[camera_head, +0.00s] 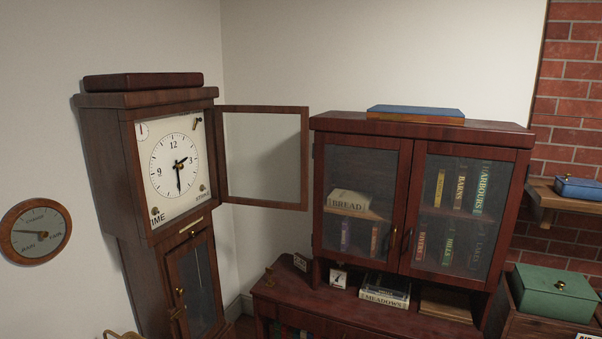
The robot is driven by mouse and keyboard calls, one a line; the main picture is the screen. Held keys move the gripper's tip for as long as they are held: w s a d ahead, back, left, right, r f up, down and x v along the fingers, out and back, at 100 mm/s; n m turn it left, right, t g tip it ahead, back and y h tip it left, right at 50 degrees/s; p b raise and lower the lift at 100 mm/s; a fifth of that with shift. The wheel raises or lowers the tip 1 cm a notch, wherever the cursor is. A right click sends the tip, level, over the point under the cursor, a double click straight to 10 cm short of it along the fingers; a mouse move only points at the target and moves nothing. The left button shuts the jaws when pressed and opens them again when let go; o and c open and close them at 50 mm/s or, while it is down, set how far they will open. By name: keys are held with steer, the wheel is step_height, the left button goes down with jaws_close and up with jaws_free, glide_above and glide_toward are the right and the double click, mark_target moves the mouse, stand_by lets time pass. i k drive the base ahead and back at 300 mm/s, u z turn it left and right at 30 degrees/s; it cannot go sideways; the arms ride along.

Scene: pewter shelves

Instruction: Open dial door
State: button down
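The tall wooden clock (108,174) stands at the left, with a white dial face (159,184) with black numerals and hands. Its dial door (307,160), a wooden frame with a clear pane, stands wide open. It is swung out to the right from the right side of the clock head, and the dial is uncovered. The lower clock door (172,276), with a glass pane, appears shut below the dial. My gripper is not in view.
A dark red bookcase (412,195) with shut glass doors stands right of the dial door. A blue book (415,113) lies on top. A round wall gauge (38,232) hangs left. A green box (555,292) sits lower right.

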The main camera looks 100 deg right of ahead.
mark_target(304, 111)
steer(key=k, duration=2.35)
steer(key=z, duration=1.15)
steer(key=i, duration=0.75)
